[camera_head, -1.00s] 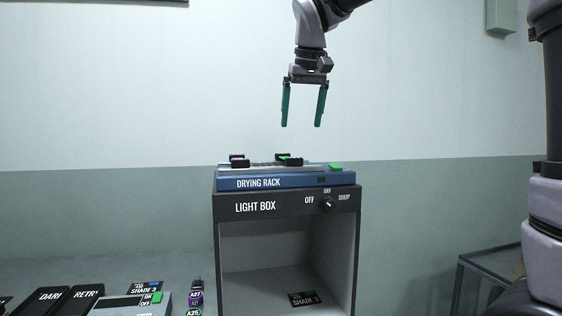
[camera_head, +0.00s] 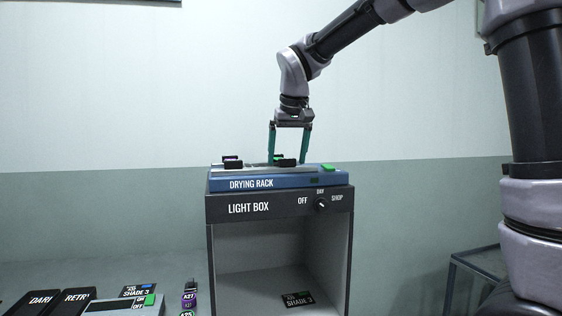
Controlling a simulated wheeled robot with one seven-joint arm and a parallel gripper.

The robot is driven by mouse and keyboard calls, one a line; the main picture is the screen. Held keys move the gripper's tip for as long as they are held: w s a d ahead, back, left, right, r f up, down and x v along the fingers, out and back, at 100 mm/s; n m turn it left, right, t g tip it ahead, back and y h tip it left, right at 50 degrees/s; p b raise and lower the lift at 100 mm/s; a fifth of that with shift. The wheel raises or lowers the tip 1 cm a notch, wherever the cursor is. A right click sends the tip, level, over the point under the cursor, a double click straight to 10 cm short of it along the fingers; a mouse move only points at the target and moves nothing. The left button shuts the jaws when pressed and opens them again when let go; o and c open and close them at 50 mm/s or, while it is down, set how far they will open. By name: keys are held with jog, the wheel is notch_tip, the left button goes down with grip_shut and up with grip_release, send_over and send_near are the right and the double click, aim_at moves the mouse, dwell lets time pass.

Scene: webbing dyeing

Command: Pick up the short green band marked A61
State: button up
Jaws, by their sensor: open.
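Two small dark pieces with a trace of green, one behind the other, lie on top of the drying rack (camera_head: 283,183); the green shows on the back one (camera_head: 278,156), and the front one (camera_head: 286,162) looks black. Their marks are too small to read, so I cannot tell which is A61. My gripper (camera_head: 287,160) points straight down with its teal fingers open, one on each side of these pieces in the picture. I cannot tell whether the fingers touch anything.
Two dark pieces with purple (camera_head: 232,162) lie at the rack's left. A green button (camera_head: 328,168) is at its right. The rack sits on the light box (camera_head: 278,207), with a shade card (camera_head: 298,300) inside. Labelled tags (camera_head: 188,299) lie lower left.

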grip_shut()
